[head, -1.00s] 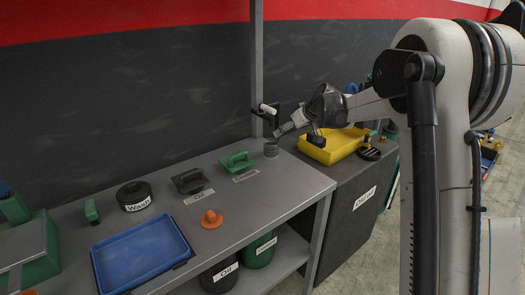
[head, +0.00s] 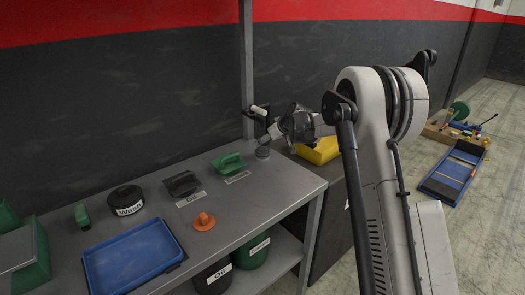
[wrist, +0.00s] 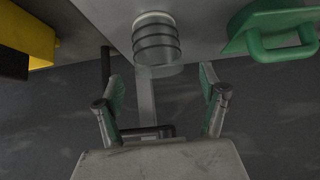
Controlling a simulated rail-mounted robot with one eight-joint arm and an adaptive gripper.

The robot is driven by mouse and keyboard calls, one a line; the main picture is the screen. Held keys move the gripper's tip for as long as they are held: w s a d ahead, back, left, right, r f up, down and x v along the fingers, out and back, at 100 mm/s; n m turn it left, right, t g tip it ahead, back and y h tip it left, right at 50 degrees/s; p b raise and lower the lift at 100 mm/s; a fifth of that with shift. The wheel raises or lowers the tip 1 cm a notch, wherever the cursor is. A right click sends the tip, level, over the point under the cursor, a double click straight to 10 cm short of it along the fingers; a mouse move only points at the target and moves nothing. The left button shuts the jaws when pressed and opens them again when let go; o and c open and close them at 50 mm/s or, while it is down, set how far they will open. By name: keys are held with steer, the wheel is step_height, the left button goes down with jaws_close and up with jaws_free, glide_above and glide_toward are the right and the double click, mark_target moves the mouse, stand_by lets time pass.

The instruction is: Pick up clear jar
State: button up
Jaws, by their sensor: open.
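The clear jar (head: 263,152), a small see-through cylinder with dark bands, stands on the grey workbench (head: 262,187) near its far right corner. In the wrist view the jar (wrist: 156,40) appears ahead of my gripper (wrist: 162,76), roughly centred between the two green-padded fingers. The fingers are apart and empty, and the jar looks just beyond their tips. In the head view my gripper (head: 262,137) is small and partly hidden by its own wrist, close to the jar; whether it touches cannot be told.
A yellow tray (head: 320,152) is to the right. A metal post (head: 246,75) rises behind the jar. A blue tray (head: 134,258) and an orange funnel (head: 204,222) lie nearer the front.

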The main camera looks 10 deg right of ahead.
mark_target(263, 145)
steer(key=shift+x, duration=2.15)
steer(key=shift+d, duration=0.15)
steer(key=c, duration=1.8)
steer(key=shift+r, duration=0.15)
